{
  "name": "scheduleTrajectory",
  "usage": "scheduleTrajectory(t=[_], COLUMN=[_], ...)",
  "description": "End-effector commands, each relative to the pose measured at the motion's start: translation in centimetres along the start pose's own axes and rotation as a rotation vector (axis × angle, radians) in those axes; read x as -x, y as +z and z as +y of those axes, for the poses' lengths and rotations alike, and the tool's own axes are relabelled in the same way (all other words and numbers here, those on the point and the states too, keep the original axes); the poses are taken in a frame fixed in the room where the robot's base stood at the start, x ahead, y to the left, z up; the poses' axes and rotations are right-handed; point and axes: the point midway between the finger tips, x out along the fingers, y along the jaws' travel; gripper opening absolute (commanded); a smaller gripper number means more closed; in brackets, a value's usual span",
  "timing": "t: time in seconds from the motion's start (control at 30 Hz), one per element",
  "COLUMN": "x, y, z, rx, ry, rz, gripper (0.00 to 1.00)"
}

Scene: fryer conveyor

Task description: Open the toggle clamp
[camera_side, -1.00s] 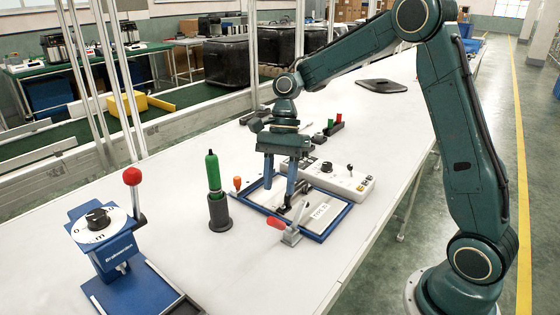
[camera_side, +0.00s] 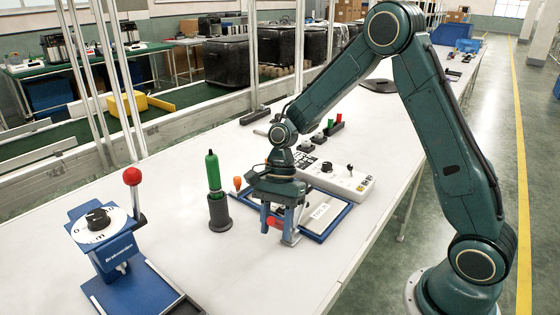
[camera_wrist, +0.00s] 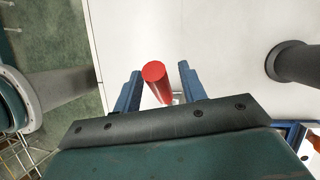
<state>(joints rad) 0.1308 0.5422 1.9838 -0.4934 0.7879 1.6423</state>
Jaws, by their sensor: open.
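The toggle clamp stands at the near edge of the blue-framed tray, with its grey base (camera_side: 291,238) on the table. In the wrist view the red handle (camera_wrist: 155,73) shows between the two open fingers (camera_wrist: 158,84), with visible gaps on both sides. I cannot tell any finger contact. Much of the clamp's arm is hidden behind my gripper.
The blue-framed tray (camera_side: 344,220) holds a labelled sheet. A white control box (camera_side: 340,181) stands behind it. A green-handled tool (camera_side: 213,173) stands in a dark holder (camera_side: 219,214) to the left.

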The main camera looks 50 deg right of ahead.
Motion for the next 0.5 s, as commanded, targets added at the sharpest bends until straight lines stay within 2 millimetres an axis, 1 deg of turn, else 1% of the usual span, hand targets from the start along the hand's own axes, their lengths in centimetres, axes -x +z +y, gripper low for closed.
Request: scheduleTrajectory(t=[0.13, 0.17, 0.2, 0.27, 0.3, 0.37, 0.5], x=[0.00, 0.00, 0.00, 0.00, 0.01, 0.01, 0.02], y=[0.01, 0.01, 0.01, 0.01, 0.01, 0.01, 0.01], z=[0.01, 0.01, 0.01, 0.01, 0.01, 0.01, 0.02], rx=[0.000, 0.000, 0.000, 0.000, 0.000, 0.000, 0.000], ry=[0.000, 0.001, 0.001, 0.001, 0.001, 0.001, 0.001], rz=[0.000, 0.000, 0.000, 0.000, 0.000, 0.000, -0.001], gripper=[0.41, 0.38, 0.30, 0.18, 0.10, 0.00, 0.00])
